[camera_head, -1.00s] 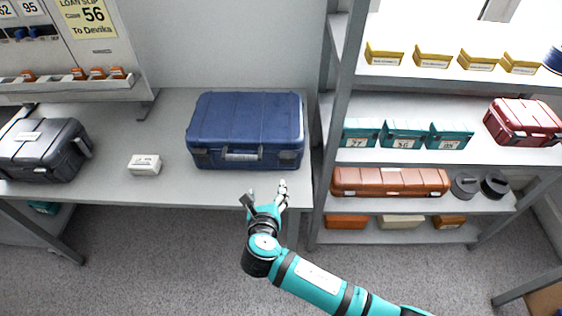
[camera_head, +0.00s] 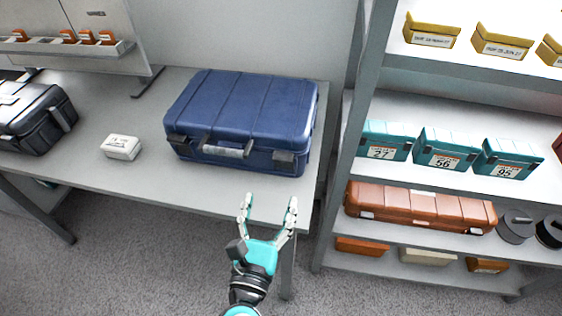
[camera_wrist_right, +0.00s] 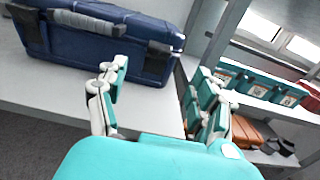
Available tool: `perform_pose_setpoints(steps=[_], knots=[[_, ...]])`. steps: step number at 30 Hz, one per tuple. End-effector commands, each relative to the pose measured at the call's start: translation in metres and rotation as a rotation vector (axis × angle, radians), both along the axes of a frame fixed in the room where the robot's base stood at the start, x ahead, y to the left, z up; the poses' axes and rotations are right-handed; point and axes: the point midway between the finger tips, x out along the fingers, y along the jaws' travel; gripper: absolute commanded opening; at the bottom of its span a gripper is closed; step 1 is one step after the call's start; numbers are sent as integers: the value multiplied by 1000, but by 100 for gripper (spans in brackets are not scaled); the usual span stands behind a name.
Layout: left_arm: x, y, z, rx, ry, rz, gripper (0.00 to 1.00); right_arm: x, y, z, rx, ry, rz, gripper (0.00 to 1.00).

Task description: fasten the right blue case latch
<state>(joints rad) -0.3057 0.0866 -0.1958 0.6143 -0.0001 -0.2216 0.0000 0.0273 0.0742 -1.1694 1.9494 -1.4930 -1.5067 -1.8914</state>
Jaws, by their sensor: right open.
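The blue case (camera_head: 245,105) lies closed on the table, with its handle (camera_head: 225,150) facing me. Its right latch (camera_head: 284,157) is a dark block on the front, right of the handle; it also shows in the right wrist view (camera_wrist_right: 160,50). I cannot tell whether that latch is fastened. The left latch (camera_head: 178,138) is at the front left. My right gripper (camera_head: 269,202) is open and empty, in front of the table edge and below the right latch, apart from the case. In the wrist view its fingers (camera_wrist_right: 160,72) stand either side of the case's right corner. My left gripper is out of view.
A small white box (camera_head: 122,147) and a dark case (camera_head: 35,115) stand left on the table (camera_head: 130,185). Shelves at right hold teal bins (camera_head: 447,152) and an orange case (camera_head: 420,208); their grey upright (camera_head: 345,170) stands close right of the table.

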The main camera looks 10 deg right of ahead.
Motion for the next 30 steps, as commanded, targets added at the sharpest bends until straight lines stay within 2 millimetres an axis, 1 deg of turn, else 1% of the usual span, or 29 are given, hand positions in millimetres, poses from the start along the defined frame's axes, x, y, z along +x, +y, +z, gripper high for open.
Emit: perform_pose_setpoints(steps=[1, 9, 12, 15, 21, 29, 30], knots=[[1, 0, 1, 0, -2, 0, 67, 12, -4, 2, -3, -5, -1, 67], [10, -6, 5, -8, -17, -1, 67, 67, -22, 1, -4, -2, 0, 67], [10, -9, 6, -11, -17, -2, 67, 84, -27, 1, -2, -3, 0, 67], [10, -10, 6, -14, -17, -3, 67, 96, -31, 0, -3, -1, 0, 67], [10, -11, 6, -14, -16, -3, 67, 108, -35, -1, -1, 1, 2, 67], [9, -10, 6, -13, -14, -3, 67, 109, -35, -1, -1, 1, 2, 67], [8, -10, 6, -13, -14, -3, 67, 109, -35, -1, -1, 1, 2, 63]])
